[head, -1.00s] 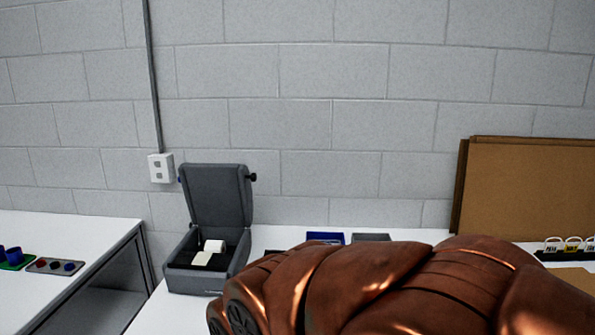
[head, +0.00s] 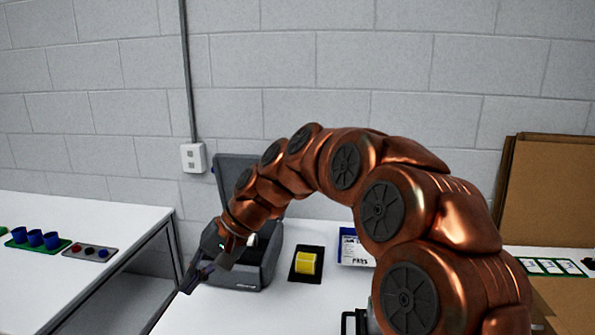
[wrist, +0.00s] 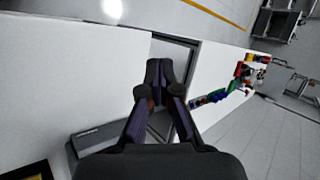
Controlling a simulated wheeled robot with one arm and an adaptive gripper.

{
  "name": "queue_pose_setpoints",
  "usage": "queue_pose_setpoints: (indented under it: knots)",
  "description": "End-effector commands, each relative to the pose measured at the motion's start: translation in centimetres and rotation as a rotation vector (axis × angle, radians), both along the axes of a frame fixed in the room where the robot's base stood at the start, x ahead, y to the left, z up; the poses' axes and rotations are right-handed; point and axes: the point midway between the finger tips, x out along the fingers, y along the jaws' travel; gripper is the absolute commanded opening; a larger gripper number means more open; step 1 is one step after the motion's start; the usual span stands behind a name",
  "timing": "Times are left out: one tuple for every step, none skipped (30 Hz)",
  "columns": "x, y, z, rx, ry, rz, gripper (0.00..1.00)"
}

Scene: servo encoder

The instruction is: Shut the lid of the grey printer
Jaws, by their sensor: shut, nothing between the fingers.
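The grey printer (head: 262,270) stands on the white table with its lid (head: 232,170) raised and tilted back. My arm passes in front of it and hides part of the lid and of the inside, where a bit of white roll shows. In the wrist view the printer's grey body (wrist: 95,138) lies at the lower left. My gripper (head: 186,287) is shut and empty, at the printer's left front corner, pointing down and left. In the wrist view the fingertips (wrist: 158,68) meet, over the table's edge.
A yellow block (head: 306,263) on a black mat and a blue-and-white box (head: 355,248) stand right of the printer. A second white table (head: 85,213) at the left holds blue cups (head: 35,238). A gap separates the tables. Cardboard sheets (head: 550,190) lean at the right.

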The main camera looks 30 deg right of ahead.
Motion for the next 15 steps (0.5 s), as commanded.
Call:
queue_pose_setpoints:
  knots:
    - [2.2, -0.8, 0.6, 0.045, -0.01, -0.038, 0.0]
    - [3.4, -1.3, 1.1, 0.071, -0.017, -0.06, 0.0]
    - [5.0, -2.1, 1.7, 0.107, -0.027, -0.092, 0.0]
    - [6.2, -2.8, 2.1, 0.133, -0.034, -0.114, 0.0]
    - [7.3, -3.5, 2.6, 0.159, -0.043, -0.137, 0.0]
    - [8.9, -4.5, 3.1, 0.192, -0.053, -0.169, 0.0]
    - [9.9, -5.3, 3.4, 0.215, -0.061, -0.192, 0.0]
    - [11.0, -6.2, 3.8, 0.241, -0.069, -0.215, 0.0]
    - [12.4, -7.6, 4.2, 0.272, -0.082, -0.25, 0.0]
    - [13.4, -8.6, 4.4, 0.294, -0.09, -0.273, 0.0]
    - [14.3, -9.6, 4.7, 0.316, -0.099, -0.297, 0.0]
    - [15.6, -11.2, 5.1, 0.344, -0.113, -0.33, 0.0]
    - [16.5, -12.4, 5.3, 0.366, -0.122, -0.355, 0.0]
    - [17.3, -13.7, 5.4, 0.387, -0.131, -0.38, 0.0]
    - [18.3, -15.4, 5.7, 0.411, -0.146, -0.414, 0.0]
